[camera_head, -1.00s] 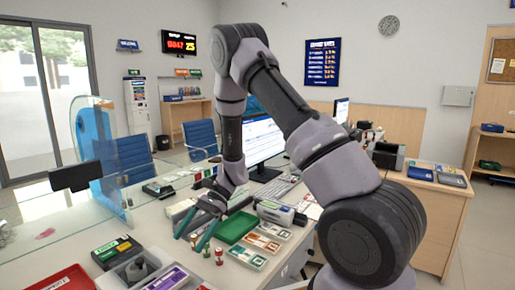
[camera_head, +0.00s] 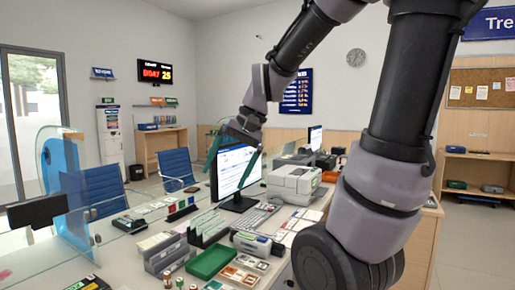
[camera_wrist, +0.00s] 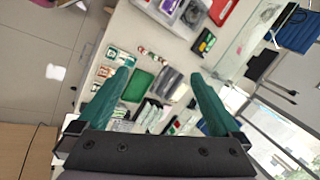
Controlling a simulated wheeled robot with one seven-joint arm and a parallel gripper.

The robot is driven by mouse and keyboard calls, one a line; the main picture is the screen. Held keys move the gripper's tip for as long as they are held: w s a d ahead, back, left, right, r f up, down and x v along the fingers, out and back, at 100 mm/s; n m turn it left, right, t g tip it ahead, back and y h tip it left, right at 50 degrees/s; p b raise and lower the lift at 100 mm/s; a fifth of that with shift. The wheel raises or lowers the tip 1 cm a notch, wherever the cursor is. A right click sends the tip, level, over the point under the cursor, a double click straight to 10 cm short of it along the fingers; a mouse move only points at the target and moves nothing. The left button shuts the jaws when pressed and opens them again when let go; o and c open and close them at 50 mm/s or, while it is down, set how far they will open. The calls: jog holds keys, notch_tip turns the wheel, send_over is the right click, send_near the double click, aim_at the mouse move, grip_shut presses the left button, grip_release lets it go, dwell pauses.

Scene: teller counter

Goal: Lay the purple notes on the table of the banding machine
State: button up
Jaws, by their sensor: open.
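My gripper (camera_head: 231,160) is raised in front of the monitor, with its teal fingers apart and nothing between them. In the wrist view the open fingers (camera_wrist: 160,85) point down over the counter from well above. A grey-and-white machine (camera_head: 295,180) stands on the counter right of the monitor, and a smaller grey device (camera_head: 257,244) is nearer; I cannot tell for sure which is the banding machine.
A green tray (camera_head: 213,261) lies on the counter beside flat cards or notes (camera_head: 245,270) and upright file-like dividers (camera_head: 207,228). The monitor (camera_head: 236,170) and keyboard (camera_head: 250,217) are behind. A glass screen (camera_head: 85,240) edges the left side. A red tray (camera_wrist: 222,8) shows in the wrist view.

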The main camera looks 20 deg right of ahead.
jog(key=s+d+r+t+h, duration=0.2)
jog(key=s+d+r+t, duration=0.2)
jog(key=s+d+r, duration=0.1)
jog(key=shift+d+r+n+t+h, duration=0.3)
jog(key=shift+d+r+n+t, duration=0.1)
jog(key=shift+d, duration=0.05)
